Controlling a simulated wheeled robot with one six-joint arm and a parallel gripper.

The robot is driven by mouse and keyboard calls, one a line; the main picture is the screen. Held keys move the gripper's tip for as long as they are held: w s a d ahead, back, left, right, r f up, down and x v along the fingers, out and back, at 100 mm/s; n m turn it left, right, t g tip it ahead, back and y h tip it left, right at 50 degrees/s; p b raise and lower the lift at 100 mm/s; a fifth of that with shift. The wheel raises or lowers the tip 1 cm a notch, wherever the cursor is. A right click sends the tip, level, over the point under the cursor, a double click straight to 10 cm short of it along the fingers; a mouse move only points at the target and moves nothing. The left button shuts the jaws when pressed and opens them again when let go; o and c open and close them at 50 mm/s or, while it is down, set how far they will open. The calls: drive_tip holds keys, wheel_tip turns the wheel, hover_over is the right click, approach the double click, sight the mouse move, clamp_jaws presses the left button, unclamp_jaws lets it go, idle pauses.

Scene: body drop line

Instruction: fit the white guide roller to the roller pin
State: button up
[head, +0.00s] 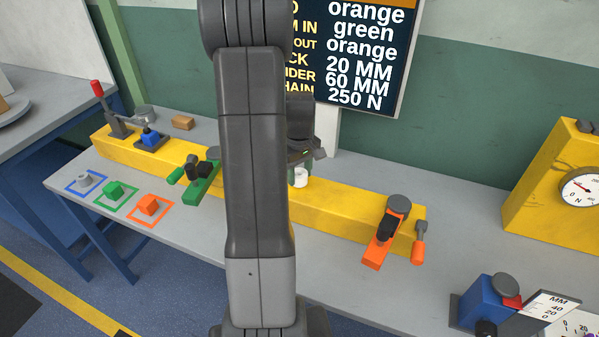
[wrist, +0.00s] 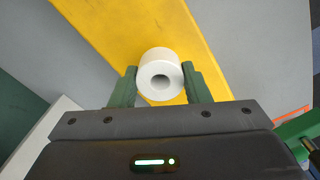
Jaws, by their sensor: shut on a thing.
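The white guide roller (wrist: 158,57) is a short hollow cylinder, its open bore facing the wrist camera. My gripper (wrist: 162,85) is shut on it, one green finger on each side. In the wrist view the roller is in front of the yellow beam; I cannot tell whether it touches the beam. In the head view the white roller (head: 300,177) shows small beside my arm, over the middle of the yellow beam (head: 335,205). I cannot make out the roller pin; my arm and the roller hide part of the beam.
A green clamp (head: 203,183) and an orange clamp (head: 385,240) stand on either side of my arm. A red-handled lever (head: 98,92) is at the beam's left end. Outlined squares with small parts, one a green block (head: 114,190), lie in front. A blue device (head: 487,300) stands front right.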

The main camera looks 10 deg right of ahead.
drive_tip(key=shift+f+b, duration=0.6)
drive_tip(key=shift+f, duration=0.2)
drive_tip(key=o, duration=1.3)
drive_tip(key=shift+r, duration=0.15)
wheel_tip(320, 180, up, 14)
drive_tip(key=shift+f+b, duration=0.2)
drive_tip(key=shift+b, duration=0.25)
drive_tip(key=shift+f, duration=0.15)
wheel_tip(320, 180, down, 14)
drive_tip(key=shift+r+p, duration=0.15)
drive_tip(key=shift+p, duration=0.35)
drive_tip(key=shift+r, duration=0.3)
